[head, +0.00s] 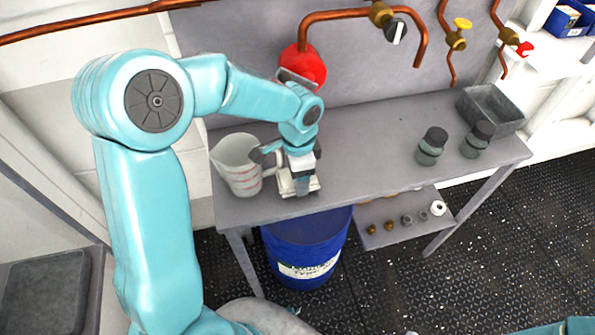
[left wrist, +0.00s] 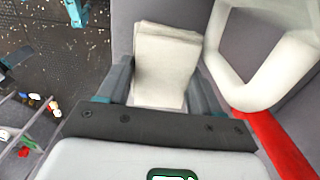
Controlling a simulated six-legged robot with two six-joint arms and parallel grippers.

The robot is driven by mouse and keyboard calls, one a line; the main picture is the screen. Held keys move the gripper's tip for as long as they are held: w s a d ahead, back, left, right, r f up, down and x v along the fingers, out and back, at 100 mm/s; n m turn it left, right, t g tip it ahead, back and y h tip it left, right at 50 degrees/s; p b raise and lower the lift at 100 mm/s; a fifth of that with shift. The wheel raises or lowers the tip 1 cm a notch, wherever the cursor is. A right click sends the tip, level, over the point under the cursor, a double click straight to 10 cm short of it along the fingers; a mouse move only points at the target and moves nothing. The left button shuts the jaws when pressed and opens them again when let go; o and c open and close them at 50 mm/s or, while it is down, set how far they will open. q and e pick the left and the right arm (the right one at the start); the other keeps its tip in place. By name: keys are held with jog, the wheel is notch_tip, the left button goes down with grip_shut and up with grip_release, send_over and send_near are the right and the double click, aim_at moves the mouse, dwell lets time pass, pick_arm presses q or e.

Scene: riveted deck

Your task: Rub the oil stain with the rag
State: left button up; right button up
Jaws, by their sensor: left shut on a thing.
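The rag (head: 286,184) is a folded, off-white cloth near the front edge of the grey workbench (head: 370,160). My left gripper (head: 302,188) points down at it and is shut on it. In the left wrist view the rag (left wrist: 165,62) sits between the two fingers of the gripper (left wrist: 157,88). I cannot tell whether the rag touches the benchtop. I see no oil stain; it may be hidden under the rag or the gripper. My right gripper is not in view.
A measuring jug (head: 238,165) stands just left of the gripper; its handle (left wrist: 262,90) is close in the wrist view. A red disc (head: 303,66) is behind. Two dark-capped jars (head: 431,147) and a grey bin (head: 491,108) stand right. The bench middle is clear.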

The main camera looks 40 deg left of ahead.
aim_at(315, 177)
pick_arm(q)
jog(key=shift+f+b, duration=0.8)
jog(key=shift+f, duration=0.25)
dwell(0.5)
jog(key=shift+w+d+r+p, duration=0.15)
jog(key=shift+w+d+p, duration=0.3)
jog(key=shift+w+d, duration=0.9)
jog(key=shift+w+f, duration=0.2)
jog(key=shift+f, duration=0.05)
jog(key=shift+s+a+f+b, duration=0.15)
jog(key=shift+s+a+b, duration=0.4)
jog(key=shift+s+a, duration=0.7)
jog(key=shift+s, duration=0.45)
jog(key=shift+a+f, duration=0.1)
